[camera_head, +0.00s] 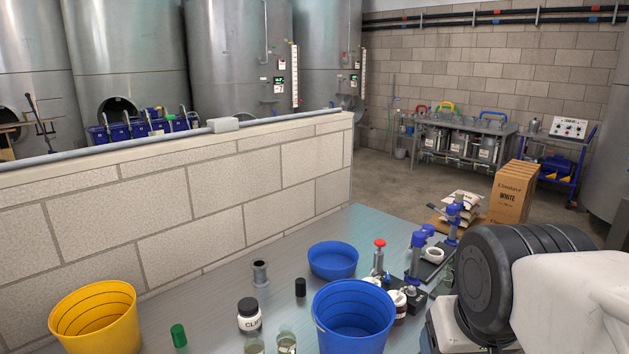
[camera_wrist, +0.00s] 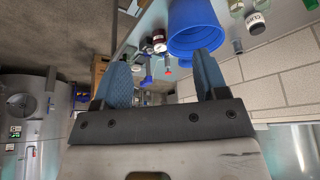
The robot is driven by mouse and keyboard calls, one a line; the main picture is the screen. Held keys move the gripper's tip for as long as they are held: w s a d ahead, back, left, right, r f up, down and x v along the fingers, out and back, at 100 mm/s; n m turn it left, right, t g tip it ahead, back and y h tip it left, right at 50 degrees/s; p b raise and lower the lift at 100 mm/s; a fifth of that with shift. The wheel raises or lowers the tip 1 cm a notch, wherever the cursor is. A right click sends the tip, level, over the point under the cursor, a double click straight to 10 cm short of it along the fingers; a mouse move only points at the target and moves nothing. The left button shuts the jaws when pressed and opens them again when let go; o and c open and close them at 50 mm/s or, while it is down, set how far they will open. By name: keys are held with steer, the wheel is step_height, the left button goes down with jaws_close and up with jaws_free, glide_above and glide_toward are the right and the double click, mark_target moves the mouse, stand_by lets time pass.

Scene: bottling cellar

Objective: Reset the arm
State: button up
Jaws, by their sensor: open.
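My gripper (camera_wrist: 162,82) shows in the wrist view with its two blue fingers wide apart and nothing between them. In the head view, part of my arm fills the lower right and the fingers are not visible. The metal bench top (camera_head: 222,290) lies in front of me with bottles and tubs on it. The large blue bucket (camera_head: 353,325) stands near the front of the bench, and it also shows beyond the right finger in the wrist view (camera_wrist: 196,26). My gripper appears apart from everything on the bench.
A yellow bucket (camera_head: 97,318), a blue basin (camera_head: 333,262), a white labelled jar (camera_head: 249,315) and a blue-handled bench device (camera_head: 418,255) stand on the bench. A block wall (camera_head: 200,200) borders its left side. Cardboard boxes (camera_head: 510,192) stand beyond. The floor behind is open.

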step_height(320, 180, down, 6)
steer(key=g, duration=0.2)
steer(key=shift+w+d, duration=0.15)
steer(key=shift+w, duration=0.2)
